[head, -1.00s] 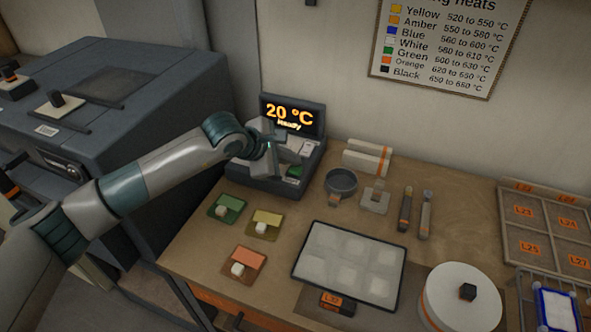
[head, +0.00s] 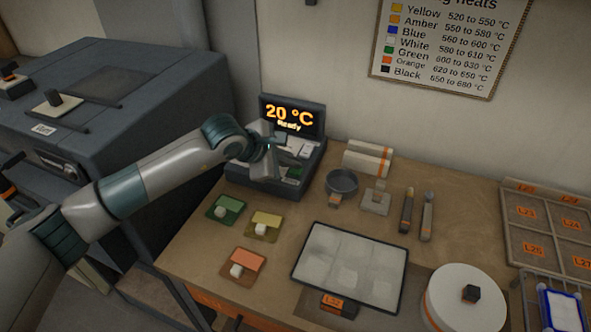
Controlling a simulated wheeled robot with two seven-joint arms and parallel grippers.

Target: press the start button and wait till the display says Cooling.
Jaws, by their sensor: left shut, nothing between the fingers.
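The control box (head: 233,183) stands at the back left of the bench against the wall. Its display (head: 291,117) reads "20 °C" and "Ready" in orange. A green button (head: 294,173) shows low on the sloped panel, with light-coloured keys (head: 303,150) above it. My left gripper (head: 270,162) is shut and empty. It is in front of the panel, just left of the green button in the picture, and hides part of the panel. I cannot tell whether it touches the panel. My right gripper is not in view.
A dark kiln (head: 150,90) fills the left. On the bench are coloured cards with knobs (head: 263,225), a tray of pale squares (head: 312,258), a dark round dish (head: 341,182), two pen-like tools (head: 407,210) and a white turntable (head: 450,300). A heat chart (head: 445,45) hangs on the wall.

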